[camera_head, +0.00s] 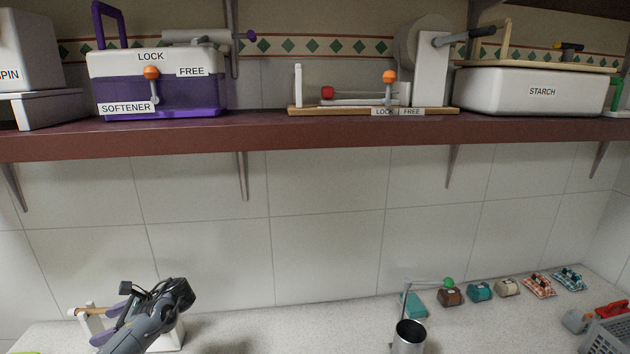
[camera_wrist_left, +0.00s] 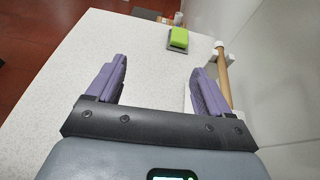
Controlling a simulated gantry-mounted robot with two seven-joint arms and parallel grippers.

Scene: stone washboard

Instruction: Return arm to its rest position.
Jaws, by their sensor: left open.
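My left gripper (camera_head: 106,324) is low at the left of the head view, over the pale speckled counter (camera_head: 240,335). In the left wrist view its two purple fingers (camera_wrist_left: 158,68) stand wide apart with nothing between them. Close beside it is a white stand with a wooden bar (camera_head: 88,311); the wooden bar also shows in the left wrist view (camera_wrist_left: 223,78), just right of the right finger. My arm hides part of the stand. My right gripper is in neither view.
A red-brown shelf (camera_head: 270,134) above carries a purple softener box (camera_head: 190,95), a wooden-based lock device (camera_head: 300,109) and a white starch box (camera_head: 490,92). A metal cup (camera_head: 408,340) and several small blocks stand right. A green block (camera_wrist_left: 179,37) lies ahead of the left gripper.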

